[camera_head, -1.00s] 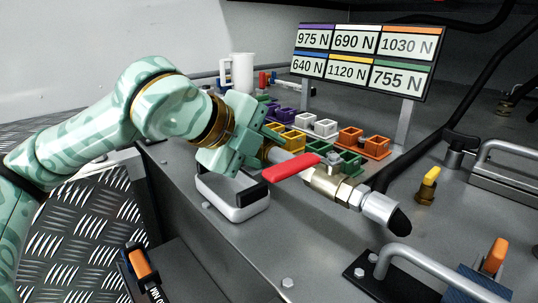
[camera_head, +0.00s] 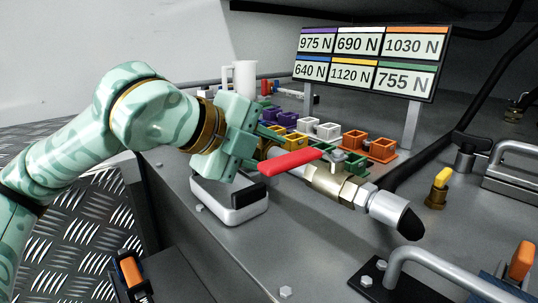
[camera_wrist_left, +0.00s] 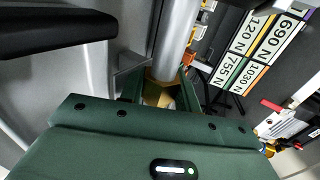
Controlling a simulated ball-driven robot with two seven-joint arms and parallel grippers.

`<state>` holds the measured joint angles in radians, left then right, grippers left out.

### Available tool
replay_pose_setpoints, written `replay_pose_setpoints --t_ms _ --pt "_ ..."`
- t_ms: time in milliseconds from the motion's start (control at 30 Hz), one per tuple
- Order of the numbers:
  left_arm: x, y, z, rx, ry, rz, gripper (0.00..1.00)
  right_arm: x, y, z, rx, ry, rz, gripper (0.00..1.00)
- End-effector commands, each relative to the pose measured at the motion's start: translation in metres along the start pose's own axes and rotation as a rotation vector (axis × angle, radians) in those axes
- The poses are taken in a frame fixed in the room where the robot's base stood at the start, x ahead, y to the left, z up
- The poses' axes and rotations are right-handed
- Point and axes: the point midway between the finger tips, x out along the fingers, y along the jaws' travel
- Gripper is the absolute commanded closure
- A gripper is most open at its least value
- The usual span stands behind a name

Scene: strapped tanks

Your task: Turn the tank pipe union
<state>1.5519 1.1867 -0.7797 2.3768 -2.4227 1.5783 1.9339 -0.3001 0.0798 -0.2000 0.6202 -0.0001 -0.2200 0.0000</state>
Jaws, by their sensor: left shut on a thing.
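The pipe union shows as a brass-gold fitting (camera_wrist_left: 159,97) on the grey pipe (camera_wrist_left: 178,35) in the left wrist view. My left gripper (camera_wrist_left: 160,88) is shut on it, one green finger on each side; its body hides part of the union. The handle sits on a brass valve (camera_head: 328,181), followed by a silver elbow with a black end (camera_head: 397,214). My right gripper is not in view.
A grey box with a black handle (camera_head: 235,207) stands below my left gripper. Coloured open holders (camera_head: 327,131) and a sign of force values (camera_head: 368,60) stand behind the pipe. Metal handles (camera_head: 430,262) and a yellow-topped valve (camera_head: 438,188) are at the right.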

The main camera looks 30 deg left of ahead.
Motion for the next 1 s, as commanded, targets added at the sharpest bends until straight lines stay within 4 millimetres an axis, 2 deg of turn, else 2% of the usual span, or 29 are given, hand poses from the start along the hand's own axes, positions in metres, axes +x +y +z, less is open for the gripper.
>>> replay_pose_setpoints --t_ms 33,67,100,133,467,1000 --pt "0.003 0.003 -0.001 0.001 0.004 -0.011 1.00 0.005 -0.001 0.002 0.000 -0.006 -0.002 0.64" --pt "0.001 0.000 -0.001 0.002 0.004 -0.010 0.59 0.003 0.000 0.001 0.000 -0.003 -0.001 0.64" --pt "0.000 0.000 -0.002 0.002 0.004 -0.011 0.48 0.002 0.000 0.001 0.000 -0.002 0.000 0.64" --pt "0.000 -0.001 -0.002 0.002 0.004 -0.011 0.42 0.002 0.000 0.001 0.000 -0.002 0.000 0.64" --pt "-0.005 -0.001 -0.001 0.001 0.002 -0.010 0.42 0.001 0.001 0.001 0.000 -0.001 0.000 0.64" --pt "-0.050 -0.001 0.000 0.001 0.001 -0.009 0.42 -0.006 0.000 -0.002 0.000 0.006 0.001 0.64"
